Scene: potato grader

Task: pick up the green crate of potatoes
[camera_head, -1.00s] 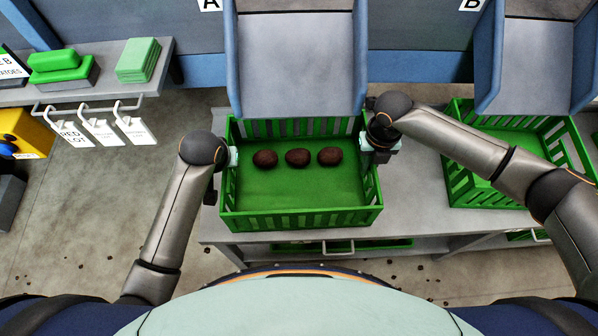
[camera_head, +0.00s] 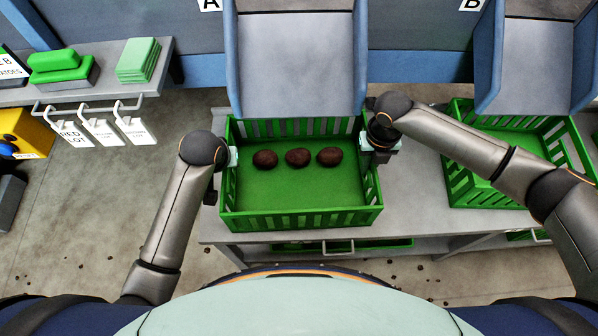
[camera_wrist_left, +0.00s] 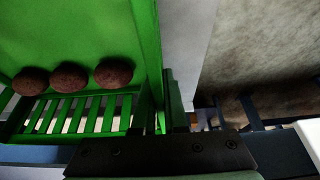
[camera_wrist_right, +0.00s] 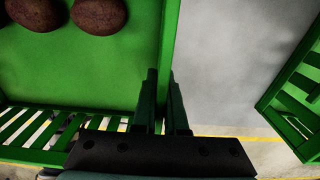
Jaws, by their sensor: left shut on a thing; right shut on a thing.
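The green crate (camera_head: 300,218) stands on the grey bench below chute A. Three brown potatoes (camera_head: 298,157) lie in a row on its floor; they also show in the left wrist view (camera_wrist_left: 69,77). My left gripper (camera_head: 232,156) is shut on the crate's left side wall. My right gripper (camera_head: 368,146) is shut on the right side wall. In the left wrist view the left fingers (camera_wrist_left: 173,105) straddle the wall's rim. In the right wrist view the right fingers (camera_wrist_right: 163,105) do the same. The fingertips are partly hidden in the head view.
A second green crate (camera_head: 485,197) stands to the right under chute B (camera_head: 537,60). Chute A (camera_head: 296,65) slopes down right behind the held crate. A side shelf (camera_head: 110,88) at left carries green items, with hanging tags (camera_head: 100,130) below. Dirt lies on the floor.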

